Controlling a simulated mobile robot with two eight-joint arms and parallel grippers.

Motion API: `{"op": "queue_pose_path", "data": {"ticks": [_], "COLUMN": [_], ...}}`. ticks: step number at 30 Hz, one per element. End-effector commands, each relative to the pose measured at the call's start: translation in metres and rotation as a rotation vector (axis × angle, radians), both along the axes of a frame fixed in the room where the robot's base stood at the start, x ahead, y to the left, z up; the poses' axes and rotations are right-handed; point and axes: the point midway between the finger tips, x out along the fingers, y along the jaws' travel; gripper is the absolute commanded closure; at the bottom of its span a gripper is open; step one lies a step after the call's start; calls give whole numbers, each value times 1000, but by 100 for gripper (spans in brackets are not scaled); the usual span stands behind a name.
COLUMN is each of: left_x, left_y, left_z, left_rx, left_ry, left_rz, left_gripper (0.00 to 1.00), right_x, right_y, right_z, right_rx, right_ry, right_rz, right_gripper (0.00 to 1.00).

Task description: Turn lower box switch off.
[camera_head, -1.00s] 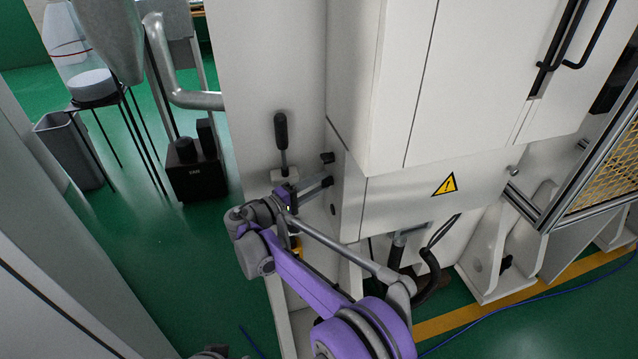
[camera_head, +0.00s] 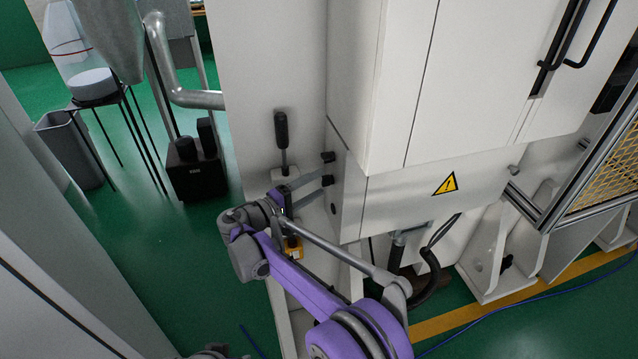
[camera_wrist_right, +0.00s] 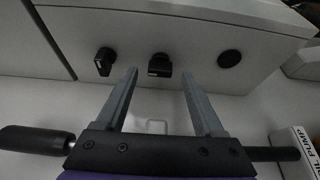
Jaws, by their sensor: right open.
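The lower box switch is a black knob (camera_head: 327,180) on the narrow left side of the white machine box (camera_head: 346,190). An upper black knob (camera_head: 328,157) sits above it. In the right wrist view the lower switch (camera_wrist_right: 160,66) is in the middle, the upper knob (camera_wrist_right: 104,62) left of it. My right gripper (camera_head: 318,180) is open and empty, facing that side. In the wrist view its fingertips (camera_wrist_right: 160,76) lie either side of the lower switch, with gaps to it. Whether they reach its depth I cannot tell. My left gripper is not in view.
A round black plug (camera_wrist_right: 229,58) lies beyond the lower switch. A lever with a black handle (camera_head: 281,130) stands beside the box, close to my gripper. A labelled pump box (camera_wrist_right: 302,150) is at the wrist view's lower right. Green floor (camera_head: 150,260) is free on the left.

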Motion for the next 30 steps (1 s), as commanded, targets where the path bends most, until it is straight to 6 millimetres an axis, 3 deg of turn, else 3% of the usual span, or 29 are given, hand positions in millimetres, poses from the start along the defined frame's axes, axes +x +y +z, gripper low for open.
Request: {"op": "queue_pose_path", "data": {"ticks": [6, 12, 30], "left_x": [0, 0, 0], "left_y": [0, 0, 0], "left_z": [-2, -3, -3], "left_rx": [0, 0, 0], "left_ry": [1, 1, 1], "left_rz": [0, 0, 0], "left_gripper": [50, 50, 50], "right_x": [-30, -51, -59], "right_y": [36, 60, 69], "right_z": [0, 0, 0], "right_rx": [1, 1, 0], "right_ry": [1, 1, 1], "right_rz": [4, 2, 1], "right_gripper": [30, 30, 30]}}
